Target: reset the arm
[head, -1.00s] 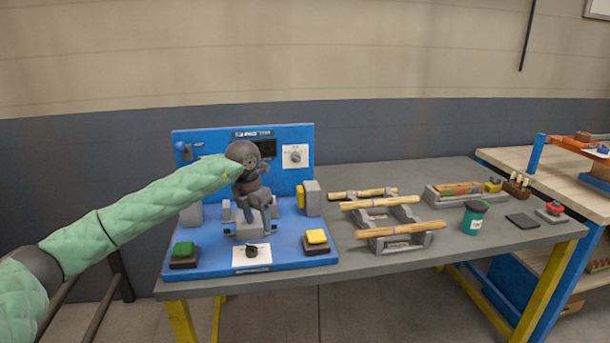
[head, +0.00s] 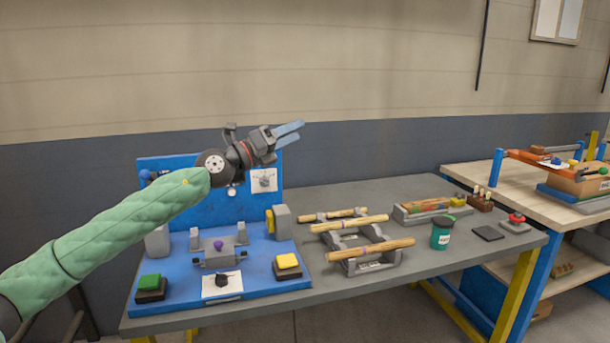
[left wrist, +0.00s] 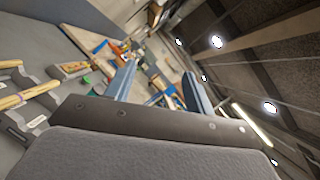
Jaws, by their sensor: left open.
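My left gripper (head: 290,132) is raised in front of the blue back panel's top edge and points to the right. Its two blue fingers are apart with nothing between them. In the left wrist view the open fingers (left wrist: 158,88) frame the far benches and floor. My left arm, in a green quilted sleeve, reaches in from the left. My right gripper is not in view.
Below stands a blue fixture (head: 265,290) with a green button (head: 150,282) and a yellow button (head: 287,261). Turned wood pieces (head: 370,249) lie on grey racks to its right. A green cup (head: 442,233) stands farther right on the grey table (head: 400,270).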

